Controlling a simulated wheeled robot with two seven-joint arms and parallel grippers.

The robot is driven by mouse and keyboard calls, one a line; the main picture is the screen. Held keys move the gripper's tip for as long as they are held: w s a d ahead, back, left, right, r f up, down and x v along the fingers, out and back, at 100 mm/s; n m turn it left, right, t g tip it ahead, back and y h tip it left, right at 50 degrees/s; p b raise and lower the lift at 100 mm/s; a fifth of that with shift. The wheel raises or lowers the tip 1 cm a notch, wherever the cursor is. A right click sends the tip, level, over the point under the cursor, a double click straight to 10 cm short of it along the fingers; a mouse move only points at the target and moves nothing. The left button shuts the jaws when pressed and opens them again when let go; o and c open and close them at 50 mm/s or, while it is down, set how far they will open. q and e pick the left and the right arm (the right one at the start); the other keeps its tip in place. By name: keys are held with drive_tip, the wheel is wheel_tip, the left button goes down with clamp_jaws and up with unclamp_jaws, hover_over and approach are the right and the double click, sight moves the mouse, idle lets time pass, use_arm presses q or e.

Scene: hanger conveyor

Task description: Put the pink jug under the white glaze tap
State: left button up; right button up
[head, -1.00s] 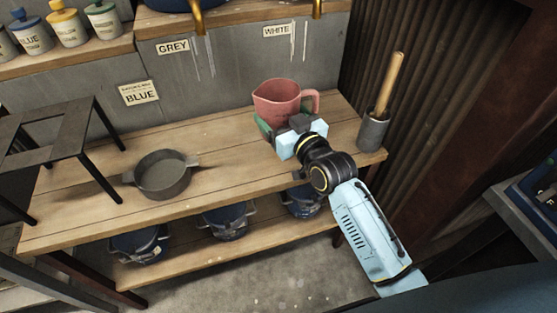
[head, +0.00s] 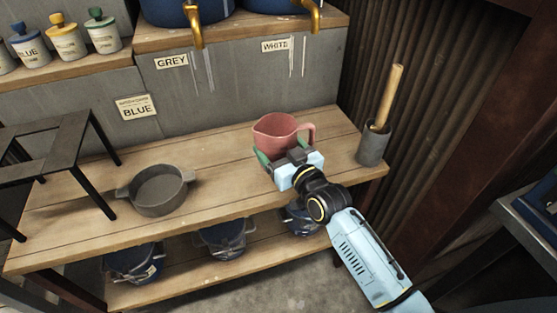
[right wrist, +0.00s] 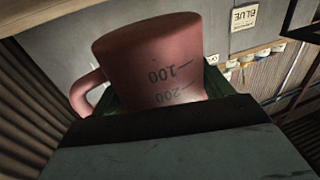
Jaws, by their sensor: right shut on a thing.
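The pink jug (head: 277,136) is upright at the back right of the wooden bench, with its handle to the right. My right gripper (head: 280,158) is shut on the jug from the front; its green fingers show on either side of the body. In the right wrist view the jug (right wrist: 150,62) fills the space between the fingers, with measuring marks on its side. Whether its base touches the bench is hidden. The white glaze tap (head: 314,18) is a brass spout above the WHITE label (head: 274,45), higher than the jug. My left gripper is not in view.
The grey glaze tap (head: 195,30) is left of the white one. A grey pan (head: 158,190) and a black stand (head: 60,150) are on the bench's left. A grey pot with a wooden stick (head: 373,144) stands right of the jug. Dark buckets (head: 133,263) sit on the lower shelf.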

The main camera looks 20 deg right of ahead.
wheel_tip(320, 180, down, 3)
drive_tip(key=shift+b, duration=0.6)
drive_tip(key=shift+f, duration=0.35)
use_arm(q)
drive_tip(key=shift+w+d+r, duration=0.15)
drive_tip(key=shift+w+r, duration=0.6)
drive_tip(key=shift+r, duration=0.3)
use_arm(e)
drive_tip(key=shift+f, duration=0.1)
drive_tip(key=shift+f, duration=0.15)
drive_tip(key=o, duration=0.8)
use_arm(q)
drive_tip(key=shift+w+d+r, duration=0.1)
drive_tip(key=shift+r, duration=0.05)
use_arm(e)
drive_tip(key=shift+o, duration=1.2)
